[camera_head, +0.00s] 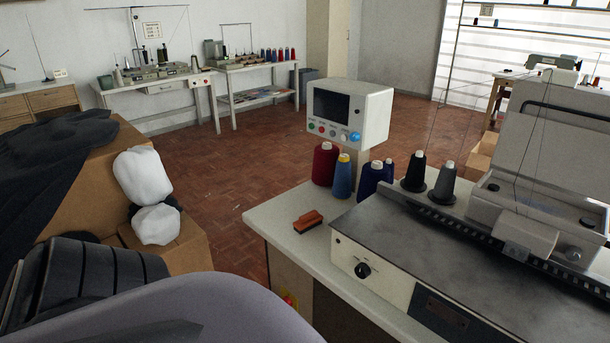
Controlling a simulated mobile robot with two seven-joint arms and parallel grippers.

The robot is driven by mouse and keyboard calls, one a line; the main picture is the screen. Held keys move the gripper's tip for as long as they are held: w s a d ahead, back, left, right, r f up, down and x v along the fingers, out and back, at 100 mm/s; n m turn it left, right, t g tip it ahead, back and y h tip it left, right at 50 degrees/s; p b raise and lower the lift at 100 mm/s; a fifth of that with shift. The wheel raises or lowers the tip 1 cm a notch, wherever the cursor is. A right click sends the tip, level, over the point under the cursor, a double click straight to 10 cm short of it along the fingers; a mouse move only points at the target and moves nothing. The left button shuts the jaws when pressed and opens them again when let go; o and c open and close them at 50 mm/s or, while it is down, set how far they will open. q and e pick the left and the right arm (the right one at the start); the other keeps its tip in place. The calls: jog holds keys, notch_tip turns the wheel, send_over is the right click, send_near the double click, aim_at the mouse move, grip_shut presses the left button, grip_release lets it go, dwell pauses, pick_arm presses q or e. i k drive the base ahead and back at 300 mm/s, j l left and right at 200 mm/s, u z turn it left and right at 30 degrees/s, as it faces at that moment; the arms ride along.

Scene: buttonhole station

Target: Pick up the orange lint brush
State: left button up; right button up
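The orange lint brush (307,221) is a small block with an orange top and a dark underside. It lies on the pale tabletop (290,243) near its left edge, in front of the thread cones and left of the sewing machine. Its top and sides show and nothing covers it. Neither of my grippers can be made out in the head view.
A control box (350,112) with a screen, thread cones (325,163) and a large machine (450,240) stand behind and right of the brush. Boxes (100,180) with dark cloth and white bundles (143,174) are at left. A grey-purple curved surface (190,310) fills the lower front.

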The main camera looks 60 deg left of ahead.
aim_at(311, 219)
jog(key=k+j, duration=0.1)
jog(key=j, duration=0.4)
jog(key=k+j, duration=0.1)
jog(key=j, duration=0.45)
jog(key=j+z, duration=0.1)
jog(key=j, duration=0.4)
jog(key=k, duration=0.05)
